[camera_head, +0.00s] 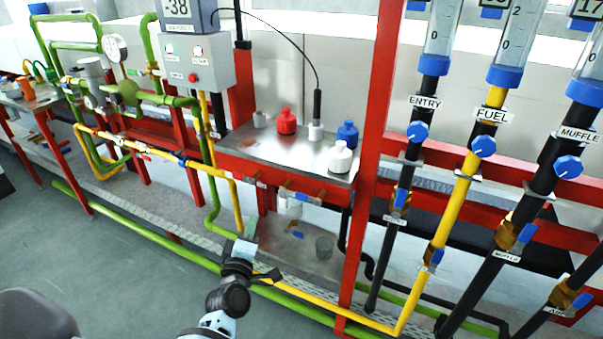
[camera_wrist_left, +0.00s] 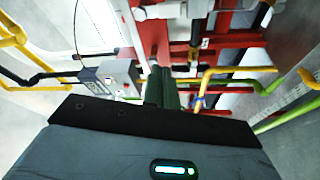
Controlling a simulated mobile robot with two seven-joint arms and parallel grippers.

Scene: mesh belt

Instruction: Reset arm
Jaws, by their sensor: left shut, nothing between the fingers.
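My left arm (camera_head: 225,299) comes in from the bottom edge in the head view, in front of the pipe rack. My left gripper (camera_head: 243,249) is at its end, in front of the green and yellow pipes low on the rack. In the left wrist view, the fingers of my left gripper (camera_wrist_left: 161,86) are together with nothing between them. My right gripper does not show in either view.
A metal shelf (camera_head: 258,148) holds a red bottle (camera_head: 286,121), a blue bottle (camera_head: 347,134) and white bottles. A control box (camera_head: 190,62) stands at its left. Labelled valve pipes (camera_head: 451,215) stand at right. Open floor (camera_head: 115,275) lies at lower left.

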